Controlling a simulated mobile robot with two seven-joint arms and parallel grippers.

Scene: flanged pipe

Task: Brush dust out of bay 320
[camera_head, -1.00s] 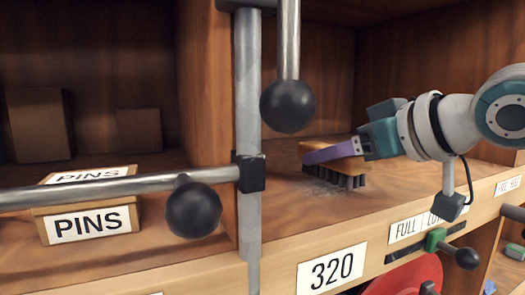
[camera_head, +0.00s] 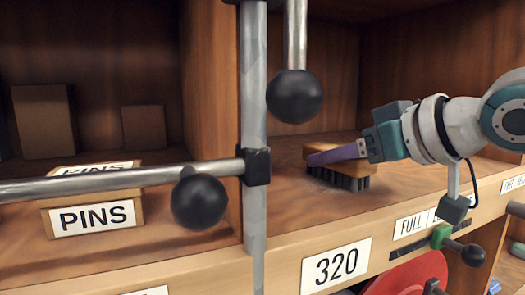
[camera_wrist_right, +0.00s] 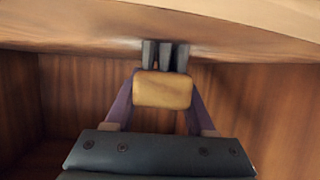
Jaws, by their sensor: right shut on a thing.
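My right gripper (camera_head: 364,150) is shut on a brush (camera_head: 350,168) with a wooden block and dark bristles, its purple fingers along the block. The brush is inside bay 320, bristles down at the wooden floor of the bay. The label 320 (camera_head: 336,265) is on the shelf's front edge below. In the right wrist view the brush block (camera_wrist_right: 163,89) sits between the purple fingers, with dark bristles beyond it. My left gripper is not in view.
A grey vertical post (camera_head: 253,130) stands in front of the bay's left side. A horizontal bar (camera_head: 110,180) and black ball knobs (camera_head: 294,97) stick out nearby. A PINS box (camera_head: 95,211) sits in the left bay. The bay floor (camera_head: 300,213) before the brush is clear.

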